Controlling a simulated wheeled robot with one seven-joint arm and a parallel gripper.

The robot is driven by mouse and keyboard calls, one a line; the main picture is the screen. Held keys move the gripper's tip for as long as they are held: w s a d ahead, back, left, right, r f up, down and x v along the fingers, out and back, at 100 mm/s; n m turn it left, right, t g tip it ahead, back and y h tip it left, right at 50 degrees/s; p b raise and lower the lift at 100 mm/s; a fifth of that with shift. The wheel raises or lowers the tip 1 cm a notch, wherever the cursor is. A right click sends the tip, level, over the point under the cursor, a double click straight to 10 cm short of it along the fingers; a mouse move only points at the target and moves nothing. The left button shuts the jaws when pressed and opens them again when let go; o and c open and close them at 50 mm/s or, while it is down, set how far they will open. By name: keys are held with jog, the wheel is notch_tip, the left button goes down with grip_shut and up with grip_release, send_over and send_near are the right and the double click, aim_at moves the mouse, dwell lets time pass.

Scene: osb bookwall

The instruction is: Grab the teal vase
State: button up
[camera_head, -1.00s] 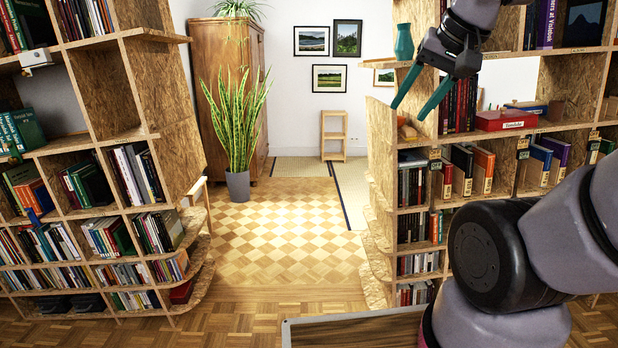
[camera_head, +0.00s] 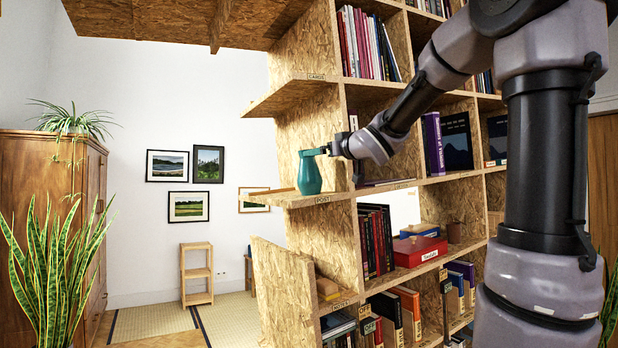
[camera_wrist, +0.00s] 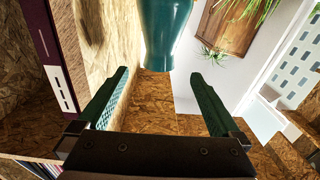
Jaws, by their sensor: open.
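The teal vase (camera_head: 310,178) stands upright at the left end of an upper board of the chipboard bookshelf (camera_head: 305,115). My gripper (camera_head: 318,151) is at the vase's upper right in the head view, where one teal finger overlaps its top. In the wrist view, the vase (camera_wrist: 166,30) hangs into the top of the picture, beyond the spread fingertips and roughly in line with the gap between them. My gripper (camera_wrist: 158,74) is open and empty there. Only part of the vase shows in the wrist view; touch with a finger cannot be told.
A chipboard upright stands right behind the vase. A red box (camera_head: 419,251) sits one level lower. Open room lies left of the shelf, with a wooden cabinet (camera_head: 60,190) and tall plant (camera_head: 50,275).

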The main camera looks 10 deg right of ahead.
aim_at(309, 172)
jog(key=x, duration=1)
jog(key=shift+s, duration=0.1)
grip_shut()
